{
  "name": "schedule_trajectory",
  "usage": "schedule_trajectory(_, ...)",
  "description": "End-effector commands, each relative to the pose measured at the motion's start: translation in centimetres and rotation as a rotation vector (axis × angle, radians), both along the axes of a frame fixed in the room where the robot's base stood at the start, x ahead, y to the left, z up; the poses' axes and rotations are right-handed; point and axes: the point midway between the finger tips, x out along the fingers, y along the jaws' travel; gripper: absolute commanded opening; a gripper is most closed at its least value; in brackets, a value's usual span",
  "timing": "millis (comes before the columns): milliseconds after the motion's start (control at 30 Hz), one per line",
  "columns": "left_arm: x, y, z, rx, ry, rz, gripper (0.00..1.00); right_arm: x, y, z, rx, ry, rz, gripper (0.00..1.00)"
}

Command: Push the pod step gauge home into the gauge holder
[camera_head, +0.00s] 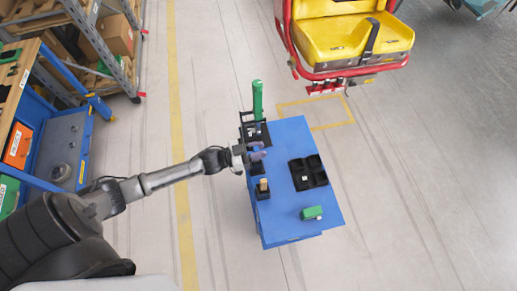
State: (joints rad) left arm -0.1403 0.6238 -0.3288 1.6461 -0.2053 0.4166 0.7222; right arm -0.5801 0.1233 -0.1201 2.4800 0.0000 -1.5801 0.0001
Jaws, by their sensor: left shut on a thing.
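My left gripper (250,155) reaches in from the left over the left edge of the blue cart top. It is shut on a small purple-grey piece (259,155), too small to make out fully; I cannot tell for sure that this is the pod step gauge. A black holder (257,167) is partly hidden under the gripper; whether the piece touches it I cannot tell. A tall green thing (257,98) stands upright by a black rack at the cart's far left corner. A tan-topped thing (263,184) stands in another black holder nearer. My right gripper is not in view.
The blue cart top (290,140) also bears a black compartment tray (307,172) and a green block (312,212). A yellow and red coaster car (350,40) stands beyond it. Shelving (110,40) and a blue workbench (75,135) stand left. Floor around the cart is clear.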

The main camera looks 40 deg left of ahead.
Motion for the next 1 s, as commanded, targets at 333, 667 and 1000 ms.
schedule_trajectory(333,0.0,0.0,-0.7,-0.001,-0.001,0.000,0.00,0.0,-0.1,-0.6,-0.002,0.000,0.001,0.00)
schedule_trajectory(667,0.0,0.0,-1.3,-0.001,-0.001,0.000,0.00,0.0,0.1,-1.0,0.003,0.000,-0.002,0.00)
schedule_trajectory(1000,0.0,0.0,-1.7,-0.001,-0.001,0.000,0.35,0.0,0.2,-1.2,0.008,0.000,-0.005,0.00)
